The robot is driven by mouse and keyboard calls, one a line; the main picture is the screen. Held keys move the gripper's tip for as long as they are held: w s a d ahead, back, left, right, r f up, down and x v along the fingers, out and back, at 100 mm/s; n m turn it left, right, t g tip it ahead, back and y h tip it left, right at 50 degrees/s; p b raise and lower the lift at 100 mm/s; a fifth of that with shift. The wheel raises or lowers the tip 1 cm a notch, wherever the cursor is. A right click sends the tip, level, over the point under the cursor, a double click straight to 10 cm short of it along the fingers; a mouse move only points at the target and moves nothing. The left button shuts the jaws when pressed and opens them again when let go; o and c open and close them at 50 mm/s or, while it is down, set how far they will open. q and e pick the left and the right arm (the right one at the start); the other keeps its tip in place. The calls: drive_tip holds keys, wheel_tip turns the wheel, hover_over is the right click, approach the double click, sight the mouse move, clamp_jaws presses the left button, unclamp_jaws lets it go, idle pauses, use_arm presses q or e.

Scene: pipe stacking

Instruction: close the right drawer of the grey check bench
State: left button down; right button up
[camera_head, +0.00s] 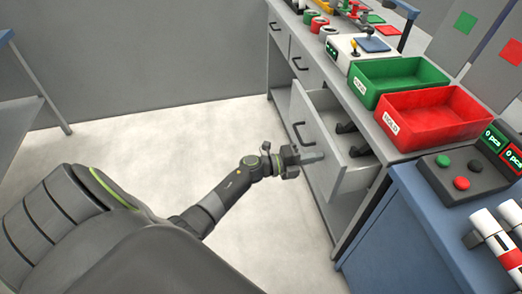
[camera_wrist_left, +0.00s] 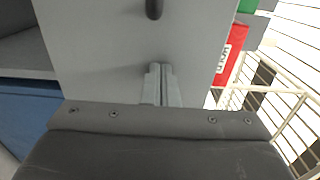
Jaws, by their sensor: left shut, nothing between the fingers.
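The right drawer (camera_head: 333,160) of the grey check bench (camera_head: 345,112) stands pulled open, with its front well out from the bench. In the left wrist view the closed fingers (camera_wrist_left: 162,82) point at the grey drawer front (camera_wrist_left: 100,50), and the handle (camera_wrist_left: 154,9) shows at the top edge. My right gripper is out of view.
A green bin (camera_head: 400,78) and a red bin (camera_head: 432,115) stand on the bench top above the drawer. Two other drawers farther along are shut. A blue cabinet (camera_head: 385,245) with a button box (camera_head: 462,175) stands at the right. The floor left of the bench is clear.

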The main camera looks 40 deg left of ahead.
use_arm(q)
drive_tip(key=b+x, duration=0.1)
drive_tip(key=x, duration=0.7)
drive_tip(key=shift+w+d+f+b, duration=0.1)
drive_tip(key=shift+w+d+b, duration=0.1)
drive_tip(key=shift+d+b, duration=0.15)
drive_tip(key=b+x, duration=0.1)
drive_tip(key=x, duration=0.2)
drive_tip(key=shift+w+d, duration=0.1)
drive_tip(key=shift+w, duration=0.1)
drive_tip(key=shift+b+x, duration=0.4)
drive_tip(key=shift+x, duration=0.45)
drive_tip(key=shift+r, duration=0.3)
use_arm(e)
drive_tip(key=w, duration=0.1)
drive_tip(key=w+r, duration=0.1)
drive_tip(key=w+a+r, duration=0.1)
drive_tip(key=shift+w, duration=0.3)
use_arm(q)
drive_tip(key=shift+w+r, duration=0.1)
